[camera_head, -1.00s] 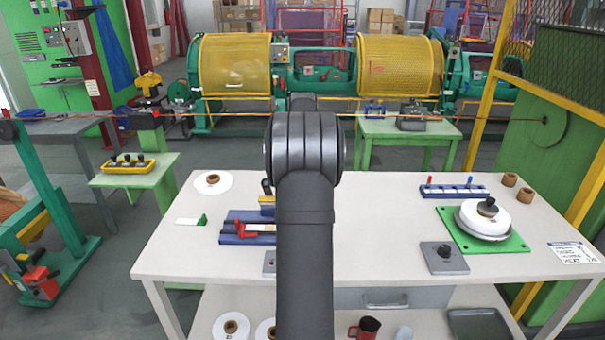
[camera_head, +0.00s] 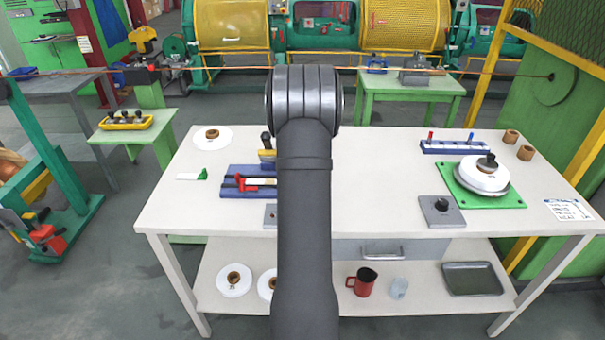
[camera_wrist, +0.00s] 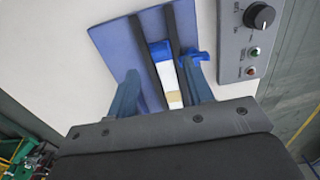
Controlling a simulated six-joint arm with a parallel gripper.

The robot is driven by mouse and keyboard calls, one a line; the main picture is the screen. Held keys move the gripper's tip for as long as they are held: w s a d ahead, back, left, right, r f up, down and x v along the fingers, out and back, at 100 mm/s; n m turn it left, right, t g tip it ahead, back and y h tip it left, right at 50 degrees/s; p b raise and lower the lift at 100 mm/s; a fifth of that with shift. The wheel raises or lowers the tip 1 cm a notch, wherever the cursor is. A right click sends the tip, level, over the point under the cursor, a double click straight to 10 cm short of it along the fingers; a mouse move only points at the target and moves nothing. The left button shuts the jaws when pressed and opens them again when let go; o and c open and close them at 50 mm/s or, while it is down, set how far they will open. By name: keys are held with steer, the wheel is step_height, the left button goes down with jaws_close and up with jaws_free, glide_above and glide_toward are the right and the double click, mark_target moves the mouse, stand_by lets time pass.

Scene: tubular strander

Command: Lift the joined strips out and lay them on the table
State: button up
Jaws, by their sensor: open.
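A white strip (camera_wrist: 170,80) with a tan patch (camera_wrist: 174,98) across it lies between two dark rails on the blue fixture (camera_wrist: 117,50) in the wrist view. Blue pieces sit at the strip's far end and beside it. In the head view the blue fixture (camera_head: 235,193) is on the table (camera_head: 375,185), with a red lever (camera_head: 241,183) on it; my arm hides its right part. My gripper (camera_wrist: 161,68) is open, its fingers on either side of the strip's line, with nothing seen between them touching. Their height above the strip is unclear.
A grey control box (camera_wrist: 250,45) with a black knob stands right of the fixture in the wrist view. A white spool (camera_head: 212,138) and a small green-ended piece (camera_head: 203,175) lie left. A green plate with a white reel (camera_head: 482,175) stands right. The table's middle front is largely clear.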

steer(key=shift+f, duration=2.65)
jaws_close()
steer(key=shift+r, duration=2.4)
steer(key=s, duration=0.9)
steer(key=shift+r, duration=0.2)
